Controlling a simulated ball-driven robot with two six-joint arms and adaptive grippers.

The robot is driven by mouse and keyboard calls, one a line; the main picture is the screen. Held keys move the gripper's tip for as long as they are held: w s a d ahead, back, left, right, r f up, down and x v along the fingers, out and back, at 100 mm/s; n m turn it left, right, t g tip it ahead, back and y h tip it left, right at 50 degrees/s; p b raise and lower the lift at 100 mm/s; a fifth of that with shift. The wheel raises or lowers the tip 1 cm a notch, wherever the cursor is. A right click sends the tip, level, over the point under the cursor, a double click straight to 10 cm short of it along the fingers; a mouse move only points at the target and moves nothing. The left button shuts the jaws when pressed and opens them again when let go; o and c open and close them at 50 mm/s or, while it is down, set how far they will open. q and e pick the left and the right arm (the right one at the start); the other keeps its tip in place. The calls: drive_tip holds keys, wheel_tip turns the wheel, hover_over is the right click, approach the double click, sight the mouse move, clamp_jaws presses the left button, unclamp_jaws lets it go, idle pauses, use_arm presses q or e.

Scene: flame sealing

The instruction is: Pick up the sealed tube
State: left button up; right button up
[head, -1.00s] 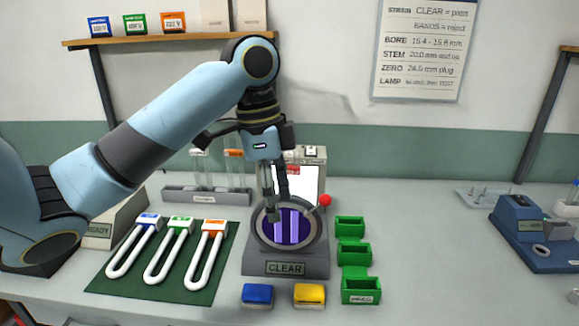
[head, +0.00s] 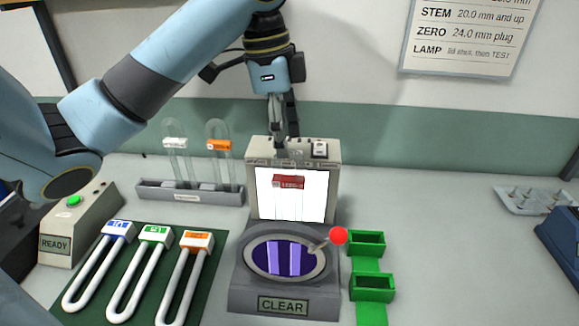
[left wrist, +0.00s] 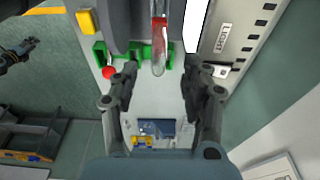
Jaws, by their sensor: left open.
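The tube with a red band (head: 289,182) shows upright against the lit white panel, behind the round viewer marked CLEAR. Its lower part is faint against the glare. In the left wrist view the clear tube with its red part (left wrist: 159,45) points between my fingers, just beyond the tips. My left gripper (head: 284,140) is above the tube at the panel's top edge. Its fingers stand apart with nothing between them (left wrist: 160,75). A dark jointed part at the left of the wrist view looks like my right gripper (left wrist: 18,54); its jaws are unclear.
The light box (head: 321,150) stands close to my left fingers. The viewer (head: 284,305) has a red-knobbed lever (head: 339,236). Green bins (head: 374,288) stand to its right. A rack (head: 190,193) with tubes and a green mat (head: 205,302) lie left.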

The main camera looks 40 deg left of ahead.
sight(288, 178)
use_arm(q)
drive_tip(key=f+b, duration=0.1)
drive_tip(key=f, duration=0.1)
drive_tip(key=f+b, duration=0.2)
drive_tip(key=shift+w+d+f, duration=0.15)
drive_tip(key=shift+w+f, duration=0.05)
drive_tip(key=shift+f, duration=0.05)
drive_tip(key=shift+w+f, duration=0.1)
drive_tip(key=shift+f, duration=0.05)
drive_tip(key=f+b, duration=0.2)
drive_tip(key=shift+s+d+f+b, duration=0.1)
drive_tip(key=shift+s+f+b, duration=0.15)
drive_tip(key=shift+b, duration=0.1)
drive_tip(key=shift+w+f, duration=0.15)
drive_tip(key=shift+f, duration=1)
drive_tip(key=shift+d, duration=0.1)
drive_tip(key=shift+c, duration=1.1)
clamp_jaws()
use_arm(e)
wheel_tip(288, 178, down, 6)
drive_tip(key=s, duration=0.1)
drive_tip(key=shift+s+f, duration=0.15)
drive_tip(key=shift+d, duration=0.1)
